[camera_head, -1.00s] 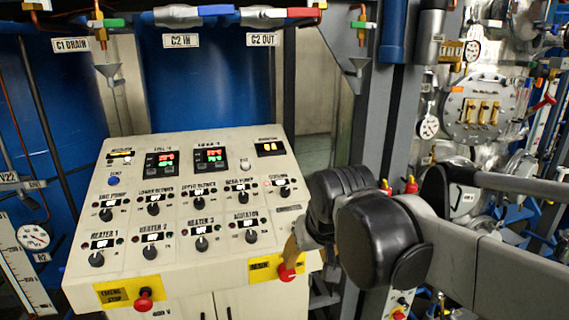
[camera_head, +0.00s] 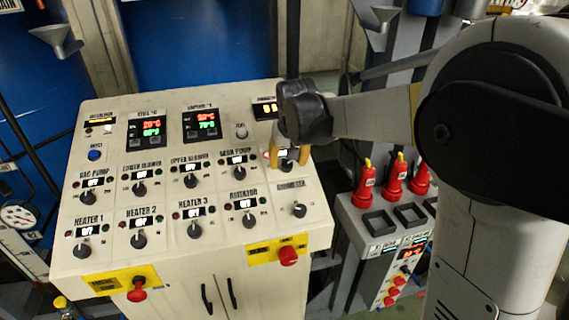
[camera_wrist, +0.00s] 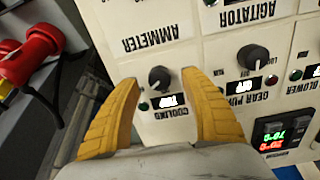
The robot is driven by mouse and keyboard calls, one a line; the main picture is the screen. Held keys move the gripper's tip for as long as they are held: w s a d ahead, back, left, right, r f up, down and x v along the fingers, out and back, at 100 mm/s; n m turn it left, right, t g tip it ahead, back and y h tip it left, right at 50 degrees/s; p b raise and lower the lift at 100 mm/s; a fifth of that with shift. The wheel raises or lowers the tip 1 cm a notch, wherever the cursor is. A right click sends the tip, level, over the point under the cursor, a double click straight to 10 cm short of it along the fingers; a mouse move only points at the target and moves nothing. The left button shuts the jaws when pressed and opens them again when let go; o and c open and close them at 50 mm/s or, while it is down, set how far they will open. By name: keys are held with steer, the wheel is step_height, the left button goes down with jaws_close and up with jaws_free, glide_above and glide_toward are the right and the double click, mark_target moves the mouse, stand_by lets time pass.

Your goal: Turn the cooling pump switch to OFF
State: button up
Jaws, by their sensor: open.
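The cooling switch (camera_wrist: 160,78) is a black round knob on the cream control panel (camera_head: 215,262). In the wrist view, upside down, its COOLING label (camera_wrist: 166,113) and a lit white display (camera_wrist: 168,101) sit beside it; I cannot read the display surely. My gripper (camera_wrist: 160,82) is open, with one yellow finger on each side of the knob, showing gaps and no clear contact.
The gear pump knob (camera_wrist: 254,57) is close beside one finger. Red emergency-style buttons (camera_head: 288,256) sit on the front edge. Red plugs (camera_head: 393,178) stand right of the panel.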

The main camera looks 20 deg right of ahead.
steer(key=shift+x, duration=1.15)
jaws_close()
steer(key=shift+n, duration=0.3)
steer(key=n+b, duration=0.1)
steer(key=n, duration=0.4)
steer(key=shift+n, duration=0.3)
steer(key=n, duration=0.5)
steer(key=shift+n, duration=0.3)
